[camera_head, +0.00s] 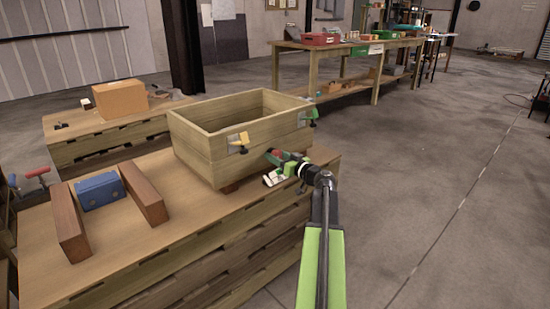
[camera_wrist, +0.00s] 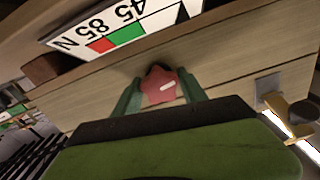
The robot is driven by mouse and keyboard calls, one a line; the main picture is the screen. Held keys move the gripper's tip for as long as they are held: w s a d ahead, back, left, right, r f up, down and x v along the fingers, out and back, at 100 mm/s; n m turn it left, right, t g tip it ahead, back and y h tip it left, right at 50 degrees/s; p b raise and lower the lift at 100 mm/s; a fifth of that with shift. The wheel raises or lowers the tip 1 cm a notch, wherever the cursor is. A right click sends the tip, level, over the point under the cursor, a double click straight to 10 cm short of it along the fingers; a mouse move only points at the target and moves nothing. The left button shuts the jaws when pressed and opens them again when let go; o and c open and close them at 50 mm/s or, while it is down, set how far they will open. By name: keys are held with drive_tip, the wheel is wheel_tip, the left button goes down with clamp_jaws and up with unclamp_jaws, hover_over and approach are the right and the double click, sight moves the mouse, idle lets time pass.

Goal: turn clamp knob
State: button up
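A red lobed clamp knob (camera_wrist: 159,88) with a small white mark sits between the two green fingers of my gripper (camera_wrist: 160,84) in the wrist view. The fingertips lie close on both sides of it; whether they press on it cannot be told. In the head view my gripper (camera_head: 276,158) is at the front right of a wooden crate (camera_head: 195,143), low by its side. A white scale plate (camera_wrist: 125,28) with red and green fields and black figures is above the knob in the wrist view; it also shows below my gripper in the head view (camera_head: 274,177).
A blue block (camera_head: 99,190) lies between two brown blocks (camera_head: 143,192) on the pallet-like stand (camera_head: 160,232). A cardboard box (camera_head: 120,98) is behind. The floor to the right is clear.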

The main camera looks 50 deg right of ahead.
drive_tip(key=c, duration=0.9)
drive_tip(key=shift+a+f, duration=0.1)
drive_tip(key=shift+a, duration=0.1)
drive_tip(key=shift+c, duration=0.2)
drive_tip(key=shift+d, duration=0.1)
drive_tip(key=shift+m, duration=0.3)
drive_tip(key=shift+m, duration=0.6)
drive_tip(key=m, duration=0.6)
drive_tip(key=shift+d, duration=0.1)
drive_tip(key=m, duration=0.4)
drive_tip(key=shift+m, duration=0.3)
drive_tip(key=m, duration=0.4)
drive_tip(key=shift+m, duration=0.3)
